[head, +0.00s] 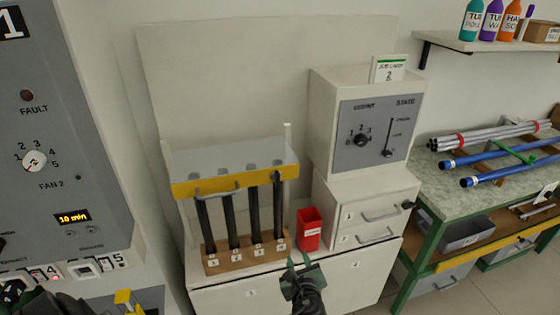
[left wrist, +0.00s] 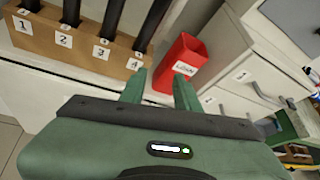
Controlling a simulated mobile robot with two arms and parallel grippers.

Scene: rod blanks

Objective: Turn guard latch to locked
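A guard (head: 235,180) with a clear top and a yellow front bar stands over several dark rods in a wooden rack (head: 245,257) numbered 1 to 4. A small dark fitting (head: 407,204) sits at the right end of the upper drawer; I cannot tell whether it is the guard latch, nor its position. My left gripper (head: 299,261) is in front of the bench, just below a red bin (head: 309,230). In the left wrist view its two green fingers (left wrist: 158,84) stand apart with nothing between them.
A grey control box (head: 375,130) with a dial and a slider stands on the drawer unit (head: 370,218). A panel (head: 60,120) with knobs is at the left. A green-framed bench (head: 450,200) with pipes is at the right, below a bottle shelf (head: 485,42).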

